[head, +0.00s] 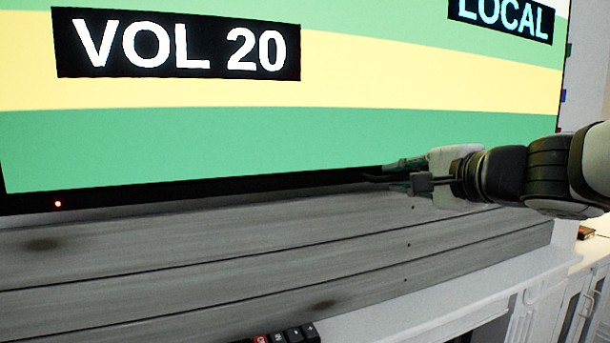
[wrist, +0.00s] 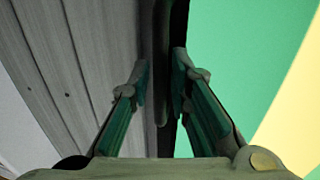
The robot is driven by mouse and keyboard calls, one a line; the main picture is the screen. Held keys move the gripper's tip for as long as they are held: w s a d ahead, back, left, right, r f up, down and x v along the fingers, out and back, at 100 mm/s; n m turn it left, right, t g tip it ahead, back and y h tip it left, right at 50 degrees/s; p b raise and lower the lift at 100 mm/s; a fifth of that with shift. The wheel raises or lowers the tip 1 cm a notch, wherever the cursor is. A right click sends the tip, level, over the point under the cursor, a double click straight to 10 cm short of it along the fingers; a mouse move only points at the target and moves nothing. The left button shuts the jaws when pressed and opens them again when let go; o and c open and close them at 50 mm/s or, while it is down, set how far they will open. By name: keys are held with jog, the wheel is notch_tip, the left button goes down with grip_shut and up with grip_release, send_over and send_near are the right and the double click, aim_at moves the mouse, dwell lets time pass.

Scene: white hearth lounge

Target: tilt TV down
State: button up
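The TV (head: 230,140) fills the upper part of the head view, with a lit green, yellow and white screen and a black lower frame. Its screen also shows at the right of the wrist view (wrist: 235,50). My gripper (head: 388,176) is at the TV's lower edge, right of the middle. In the wrist view its two fingers (wrist: 160,80) lie on either side of a dark strip along the lower edge, one finger on the screen side. The fingers are drawn together and the strip fills the narrow gap. Exact contact is partly hidden in shadow.
A grey wooden plank surround (head: 230,250) lies just below the TV, close to my lower finger. A white mantel (head: 430,300) runs beneath it. A dark object with keys (head: 290,335) shows at the bottom edge. A white cabinet (head: 585,300) stands at the right.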

grip_shut()
jog(key=shift+w, duration=0.1)
jog(key=w+b, duration=0.1)
jog(key=b, duration=0.3)
jog(key=w+t+b, duration=0.1)
jog(key=b, duration=0.1)
jog(key=shift+w+a+f, duration=0.3)
jog(key=shift+a+f, duration=0.05)
jog(key=shift+a, duration=0.05)
grip_release()
